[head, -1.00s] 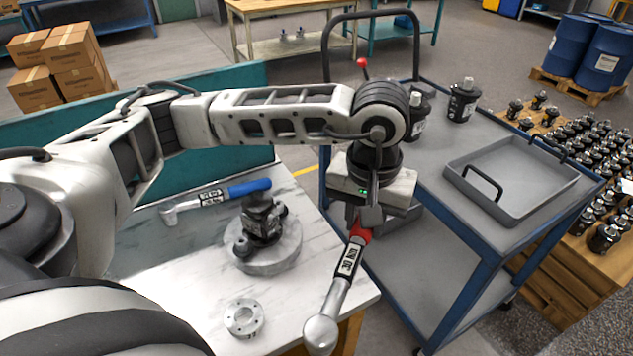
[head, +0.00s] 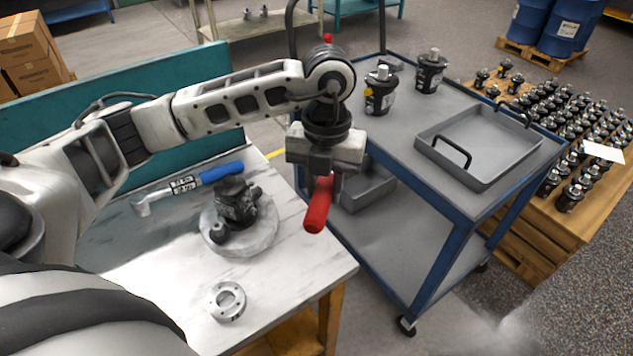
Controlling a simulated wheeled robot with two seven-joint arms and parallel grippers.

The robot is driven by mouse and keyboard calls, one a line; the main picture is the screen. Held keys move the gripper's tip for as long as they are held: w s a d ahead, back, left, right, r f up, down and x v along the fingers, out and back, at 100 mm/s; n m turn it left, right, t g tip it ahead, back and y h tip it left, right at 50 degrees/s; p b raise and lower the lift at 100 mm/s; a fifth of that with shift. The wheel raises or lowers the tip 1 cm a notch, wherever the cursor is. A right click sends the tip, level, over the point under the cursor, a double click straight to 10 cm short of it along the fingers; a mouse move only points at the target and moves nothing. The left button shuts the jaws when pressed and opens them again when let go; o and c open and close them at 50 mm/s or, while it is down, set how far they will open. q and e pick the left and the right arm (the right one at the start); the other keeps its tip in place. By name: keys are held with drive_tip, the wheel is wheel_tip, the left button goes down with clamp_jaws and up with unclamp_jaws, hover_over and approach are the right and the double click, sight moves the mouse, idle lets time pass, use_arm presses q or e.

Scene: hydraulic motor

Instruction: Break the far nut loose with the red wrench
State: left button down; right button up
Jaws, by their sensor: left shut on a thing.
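My left gripper (head: 325,176) is shut on the red wrench (head: 318,207), just right of the white table's right edge. Its red handle hangs below the fingers, tilted with its lower end to the left. I cannot make out the far nut. My right gripper is not in view.
A blue-handled wrench (head: 188,184) lies behind the motor. A metal ring (head: 228,301) lies near the table's front. A blue cart (head: 400,136) with a grey tray (head: 480,180) and two motors stands to the right. A teal panel (head: 60,135) edges the table's back.

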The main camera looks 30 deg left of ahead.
use_arm(q)
drive_tip(key=n, duration=0.6)
drive_tip(key=shift+a+f, duration=0.15)
drive_tip(key=shift+a, duration=0.25)
drive_tip(key=n, duration=0.4)
drive_tip(key=shift+w+a+f+n+t+h, duration=0.1)
drive_tip(key=shift+a+f+n+t+h, duration=0.05)
drive_tip(key=shift+a+n+t+h, duration=0.15)
drive_tip(key=n, duration=0.2)
drive_tip(key=shift+a+f+n, duration=0.1)
drive_tip(key=shift+n, duration=0.3)
drive_tip(key=shift+f+b, duration=0.4)
drive_tip(key=shift+f, duration=0.3)
drive_tip(key=shift+f+b, duration=1.35)
drive_tip(key=shift+f, duration=0.6)
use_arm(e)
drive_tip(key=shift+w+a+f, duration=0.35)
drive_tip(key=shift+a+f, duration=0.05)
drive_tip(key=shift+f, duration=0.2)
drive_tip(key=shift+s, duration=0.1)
use_arm(q)
drive_tip(key=shift+d, duration=0.3)
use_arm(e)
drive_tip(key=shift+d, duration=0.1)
use_arm(q)
drive_tip(key=shift+f, duration=0.25)
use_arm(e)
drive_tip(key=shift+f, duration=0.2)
